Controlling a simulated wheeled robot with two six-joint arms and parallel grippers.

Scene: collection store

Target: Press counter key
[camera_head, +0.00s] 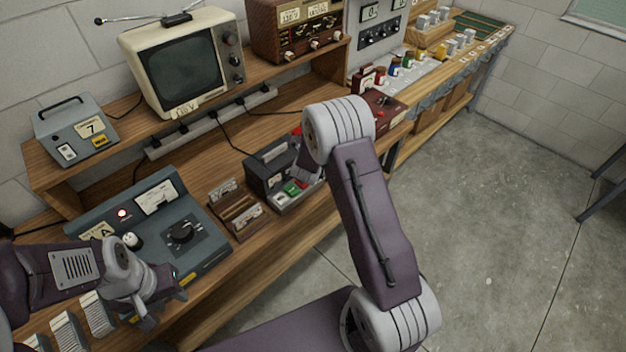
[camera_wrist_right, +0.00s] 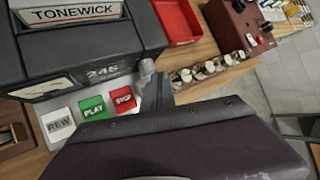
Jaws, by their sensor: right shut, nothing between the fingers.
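A dark grey tape recorder (camera_head: 268,172) stands on the bench, its right part hidden behind my right arm. In the right wrist view the recorder (camera_wrist_right: 75,50) reads TONEWICK, with a counter (camera_wrist_right: 103,73) showing 246. Below the counter are a white REW key (camera_wrist_right: 58,124), a green PLAY key (camera_wrist_right: 94,108) and a red STOP key (camera_wrist_right: 123,99). My right gripper (camera_wrist_right: 158,90) is shut and empty, close beside the counter and the STOP key; I cannot tell whether it touches. My left gripper (camera_head: 168,302) is open and empty in front of a blue-grey console.
The blue-grey console (camera_head: 205,251) with a dial and red lamp stands at the left. A wooden rack (camera_head: 237,211) is between console and recorder. A red tray (camera_wrist_right: 176,22) and red box (camera_wrist_right: 238,27) lie beyond the recorder. A television (camera_head: 178,70) stands on the shelf.

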